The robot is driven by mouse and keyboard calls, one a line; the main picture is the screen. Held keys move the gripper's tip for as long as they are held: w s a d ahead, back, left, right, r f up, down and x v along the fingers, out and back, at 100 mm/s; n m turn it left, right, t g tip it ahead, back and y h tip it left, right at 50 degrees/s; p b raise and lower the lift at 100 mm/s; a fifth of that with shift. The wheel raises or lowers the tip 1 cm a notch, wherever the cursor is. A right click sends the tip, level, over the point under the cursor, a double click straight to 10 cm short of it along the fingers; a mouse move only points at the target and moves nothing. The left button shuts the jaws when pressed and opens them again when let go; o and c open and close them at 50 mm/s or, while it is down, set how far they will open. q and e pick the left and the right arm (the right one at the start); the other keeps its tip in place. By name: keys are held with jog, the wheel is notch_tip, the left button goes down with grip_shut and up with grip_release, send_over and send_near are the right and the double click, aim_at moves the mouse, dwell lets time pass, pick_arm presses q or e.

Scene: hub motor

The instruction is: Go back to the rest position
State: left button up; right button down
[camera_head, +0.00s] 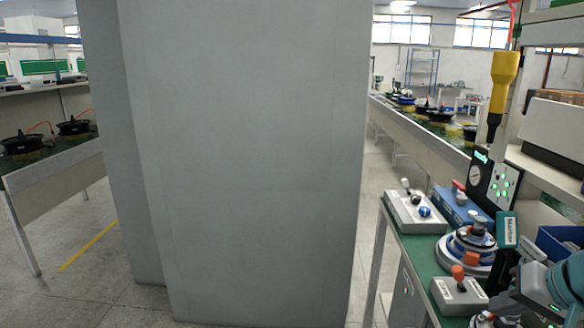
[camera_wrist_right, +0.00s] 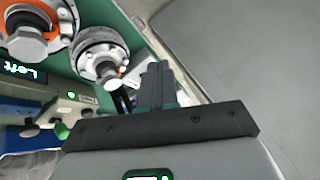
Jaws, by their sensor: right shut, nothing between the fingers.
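My right gripper (camera_head: 507,268) shows at the lower right of the head view, with its dark fingers beside the fixtures on the green-topped workbench. In the wrist view the gripper's two fingers (camera_wrist_right: 157,85) are together, with nothing seen between them. The round metal fixture with a blue ring (camera_head: 466,246) stands on the bench just left of the gripper. In the wrist view a round metal flange (camera_wrist_right: 101,55) lies left of the fingers, apart from them. My left gripper is not in view.
A grey pillar (camera_head: 245,160) fills the middle of the head view. The bench holds a grey box with a lever (camera_head: 416,212), another with an orange knob (camera_head: 458,294) and a gauge panel (camera_head: 490,180). A yellow tool (camera_head: 504,80) hangs above. Clear floor (camera_wrist_right: 240,45) shows beyond the bench edge.

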jog(key=w+a+f+g, duration=0.1)
jog(key=a+f, duration=0.3)
jog(key=f, duration=0.5)
jog(key=a+f+n+g+p, duration=0.1)
jog(key=a+f, duration=0.3)
jog(key=f, duration=0.5)
jog(key=w+a+f+g, duration=0.1)
jog(key=a+f, duration=0.3)
jog(key=f, duration=0.5)
jog(key=s+a+f+n+g, duration=0.1)
jog(key=s+a+f, duration=0.5)
jog(key=s, duration=0.3)
jog(key=s+a+f+n+g+y+p, duration=0.1)
jog(key=s+a+f+g, duration=0.1)
jog(key=s+a+f, duration=0.5)
jog(key=s+f, duration=0.2)
jog(key=s, duration=0.1)
jog(key=shift+s+a+f+y, duration=0.15)
jog(key=shift+f+y, duration=0.1)
jog(key=shift+y, duration=0.05)
